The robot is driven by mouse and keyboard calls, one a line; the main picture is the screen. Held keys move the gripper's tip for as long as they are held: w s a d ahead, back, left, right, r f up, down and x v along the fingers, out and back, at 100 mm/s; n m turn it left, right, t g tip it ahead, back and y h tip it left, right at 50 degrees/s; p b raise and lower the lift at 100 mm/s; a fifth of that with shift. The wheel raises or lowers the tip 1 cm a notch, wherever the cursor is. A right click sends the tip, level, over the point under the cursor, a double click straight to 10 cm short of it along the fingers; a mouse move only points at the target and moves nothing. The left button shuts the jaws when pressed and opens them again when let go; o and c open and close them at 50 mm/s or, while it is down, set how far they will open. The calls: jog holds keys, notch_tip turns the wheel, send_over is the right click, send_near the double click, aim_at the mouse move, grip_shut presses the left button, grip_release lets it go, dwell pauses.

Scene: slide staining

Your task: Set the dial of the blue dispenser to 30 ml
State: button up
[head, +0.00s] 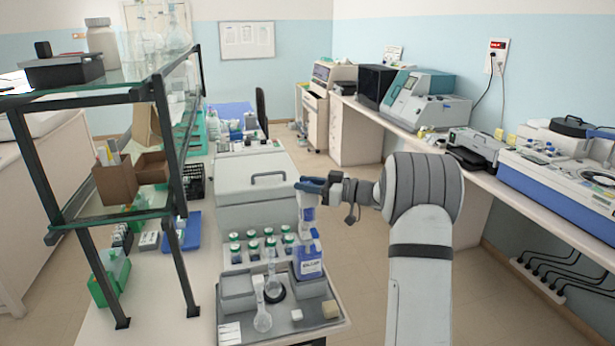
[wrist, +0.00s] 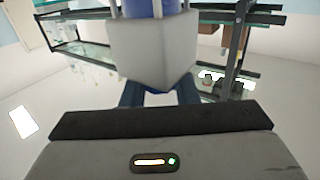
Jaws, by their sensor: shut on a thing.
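The blue dispenser (head: 310,264) is a bottle with a white label, standing upright at the right of the grey tray in the head view. Its pale and blue upper part (head: 307,215) rises to my gripper (head: 309,187). My gripper is shut on the top of the dispenser, with its dark blue fingers around it. In the wrist view a white block with a blue part (wrist: 152,45) fills the top middle, and the fingers show partly behind it. The dial's scale and setting cannot be read in either view.
A large grey box with a handle (head: 258,200) is farther back. A glass shelf rack (head: 110,222) stands at the left.

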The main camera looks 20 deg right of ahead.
jog(key=n+g+y+p, duration=0.1)
jog(key=n+g+y, duration=0.1)
jog(key=g, duration=0.3)
jog(key=shift+n, duration=0.8)
jog(key=shift+n+g+y+p, duration=0.15)
jog(key=shift+n+g+y, duration=0.15)
jog(key=shift+n+g, duration=0.7)
jog(key=shift+n+g+y+p, duration=0.15)
jog(key=shift+n+g+y, duration=0.25)
jog(key=shift+g, duration=1)
jog(key=shift+n+g, duration=0.3)
jog(key=o, duration=1)
jog(key=shift+d, duration=0.1)
